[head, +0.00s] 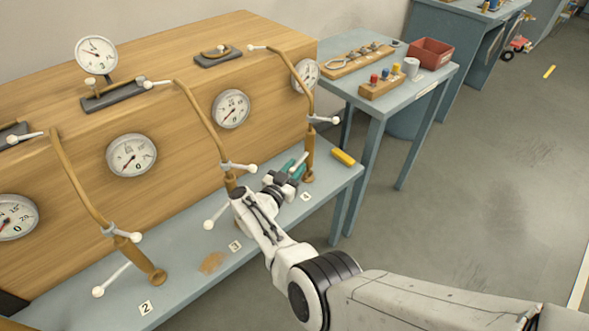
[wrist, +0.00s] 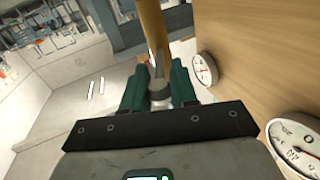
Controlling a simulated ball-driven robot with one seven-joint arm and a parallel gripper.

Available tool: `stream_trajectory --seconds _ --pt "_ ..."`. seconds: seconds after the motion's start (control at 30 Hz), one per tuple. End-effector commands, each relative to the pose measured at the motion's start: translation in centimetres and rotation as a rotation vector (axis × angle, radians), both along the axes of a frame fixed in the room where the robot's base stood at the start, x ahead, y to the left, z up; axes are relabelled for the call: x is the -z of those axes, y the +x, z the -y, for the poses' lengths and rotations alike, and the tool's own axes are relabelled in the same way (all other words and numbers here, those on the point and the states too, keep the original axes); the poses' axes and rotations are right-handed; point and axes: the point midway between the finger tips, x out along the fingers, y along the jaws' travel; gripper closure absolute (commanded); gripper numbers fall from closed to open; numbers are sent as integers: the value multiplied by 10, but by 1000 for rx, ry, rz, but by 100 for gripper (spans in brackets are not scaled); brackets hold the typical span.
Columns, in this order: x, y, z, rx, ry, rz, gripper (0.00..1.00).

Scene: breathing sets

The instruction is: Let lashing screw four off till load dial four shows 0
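Lashing screw four is on the brown post (head: 309,135) behind the number 4 card (head: 305,197). Its white-ended upper handle (head: 322,119) shows; its lower part is hidden by my gripper (head: 290,170). In the wrist view, the green fingers of my gripper (wrist: 159,88) stand close on both sides of a grey, rounded part of lashing screw four (wrist: 160,92) and appear shut on it. Load dial four (head: 306,75) is partly covered by the post. It also shows in the wrist view (wrist: 204,69), too small to read.
Load dial three (head: 231,109) and its post (head: 204,120) are left of my gripper. A yellow block (head: 343,157) lies on the bench right of post four. A side table (head: 400,96) with a red bin (head: 431,53) stands beyond. Floor to the right is open.

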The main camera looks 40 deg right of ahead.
Motion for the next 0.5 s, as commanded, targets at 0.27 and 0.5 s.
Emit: stream_trajectory --seconds 0.27,0.5 --pt "0 0 0 0 0 0 49" --pt "0 0 -1 0 0 0 49"
